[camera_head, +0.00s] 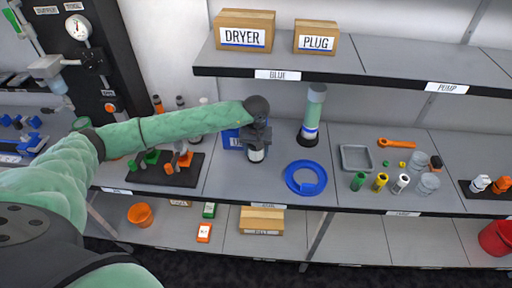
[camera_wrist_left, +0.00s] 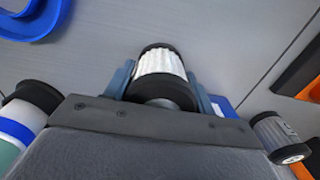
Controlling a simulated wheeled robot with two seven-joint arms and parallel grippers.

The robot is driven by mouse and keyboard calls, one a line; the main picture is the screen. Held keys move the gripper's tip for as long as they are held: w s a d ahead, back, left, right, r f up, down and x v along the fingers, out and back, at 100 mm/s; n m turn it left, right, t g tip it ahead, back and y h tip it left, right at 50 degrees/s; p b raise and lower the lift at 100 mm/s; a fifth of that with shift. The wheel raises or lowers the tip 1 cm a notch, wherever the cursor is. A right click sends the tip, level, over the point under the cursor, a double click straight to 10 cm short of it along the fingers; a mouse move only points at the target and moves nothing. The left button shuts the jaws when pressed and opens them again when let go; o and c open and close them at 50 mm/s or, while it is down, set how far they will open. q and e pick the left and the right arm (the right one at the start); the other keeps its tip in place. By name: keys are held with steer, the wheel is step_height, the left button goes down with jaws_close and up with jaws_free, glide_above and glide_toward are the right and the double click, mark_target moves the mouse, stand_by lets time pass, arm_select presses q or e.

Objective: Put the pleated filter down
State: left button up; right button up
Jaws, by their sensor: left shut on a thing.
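My left gripper (camera_head: 257,140) reaches over the middle shelf from the left and points down. It is shut on the pleated filter (camera_head: 256,154), a short white pleated cylinder with black end caps. In the left wrist view the pleated filter (camera_wrist_left: 160,68) sits between the two blue-grey fingers (camera_wrist_left: 162,90). The filter is roughly upright at the shelf surface; I cannot tell whether its lower cap touches it. The gripper hides part of its upper end. My right gripper is not in view.
A blue ring (camera_head: 288,186) lies to the right, and a tall cylinder with a blue band (camera_head: 311,112) stands behind it. A blue labelled box (camera_head: 231,139) is close on the left, beside a black tool tray (camera_head: 150,174). Bare shelf (camera_head: 240,187) lies in front.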

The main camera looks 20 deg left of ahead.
arm_select(q)
steer(key=shift+f, duration=0.15)
steer(key=shift+f, duration=0.15)
stand_by(0.5)
steer(key=o, duration=1)
steer(key=shift+o, duration=0.2)
steer(key=shift+r, duration=0.2)
